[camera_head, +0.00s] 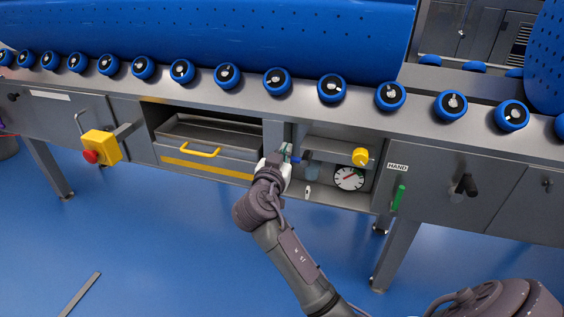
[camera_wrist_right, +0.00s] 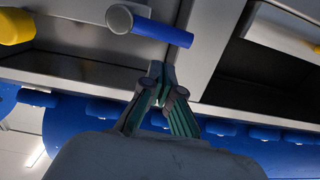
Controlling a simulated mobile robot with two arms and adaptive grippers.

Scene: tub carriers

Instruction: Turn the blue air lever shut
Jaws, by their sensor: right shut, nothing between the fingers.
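The blue air lever (camera_wrist_right: 165,32) shows in the right wrist view as a short blue bar on a round grey hub (camera_wrist_right: 120,18). In the head view a small blue part of it (camera_head: 295,160) shows at the left side of the open bay, beside my right gripper (camera_head: 282,155). My right gripper also shows in the right wrist view (camera_wrist_right: 160,80), with its fingers shut and empty. In that view its fingertips are close to the blue bar; a small gap shows in the picture, and I cannot tell the depth. My left gripper is out of view.
The bay also holds a yellow knob (camera_head: 361,157) and a dial gauge (camera_head: 348,179). A drawer with a yellow handle (camera_head: 201,150) is to the left. A green handle (camera_head: 399,197) and a black handle (camera_head: 466,186) are to the right. Blue rollers (camera_head: 331,88) run above.

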